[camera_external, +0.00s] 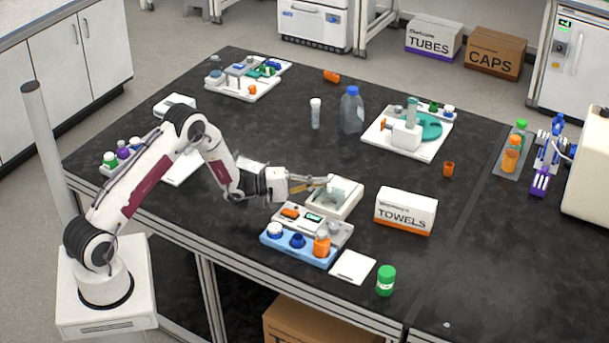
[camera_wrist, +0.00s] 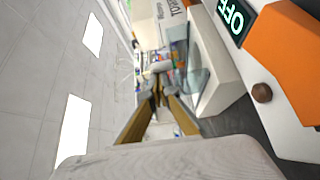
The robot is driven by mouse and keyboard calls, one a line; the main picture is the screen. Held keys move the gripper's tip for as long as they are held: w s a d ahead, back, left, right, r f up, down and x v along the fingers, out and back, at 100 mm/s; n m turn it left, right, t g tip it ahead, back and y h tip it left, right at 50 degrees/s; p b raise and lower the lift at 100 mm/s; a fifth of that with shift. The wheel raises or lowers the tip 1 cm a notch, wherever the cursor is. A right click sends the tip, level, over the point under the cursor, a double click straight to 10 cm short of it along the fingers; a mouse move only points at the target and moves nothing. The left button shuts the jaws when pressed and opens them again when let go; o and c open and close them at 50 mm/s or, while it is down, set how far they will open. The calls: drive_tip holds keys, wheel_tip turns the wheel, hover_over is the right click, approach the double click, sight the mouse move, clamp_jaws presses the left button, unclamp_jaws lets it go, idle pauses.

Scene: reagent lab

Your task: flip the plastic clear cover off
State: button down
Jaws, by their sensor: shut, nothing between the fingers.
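A white scale-like device (camera_external: 333,200) stands near the front middle of the black bench. A clear cover (camera_external: 339,190) shows over its top; how far it is raised is hard to tell. In the wrist view the device (camera_wrist: 222,75) is at the right of my fingers, with the clear cover (camera_wrist: 192,70) on its near side. My gripper (camera_external: 326,182) points right, at the left edge of the device, fingers shut and empty. In the wrist view my gripper (camera_wrist: 160,90) shows its fingers converging beside the cover. Whether they touch it cannot be told.
A grey panel with an OFF display (camera_wrist: 232,18) and an orange part (camera_wrist: 285,55) lies close to the right. A blue rack (camera_external: 290,246) with bottles is in front. A TOWELS box (camera_external: 405,212) stands right. A white pad (camera_external: 352,267) lies near the edge.

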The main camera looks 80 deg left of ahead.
drive_tip(key=shift+w+d, duration=0.1)
drive_tip(key=shift+w+a, duration=0.45)
drive_tip(key=shift+a, duration=0.4)
drive_tip(key=shift+w+a, duration=0.4)
drive_tip(key=shift+a, duration=0.65)
drive_tip(key=s+a, duration=0.1)
drive_tip(key=s, duration=0.8)
drive_tip(key=shift+s+a, duration=0.35)
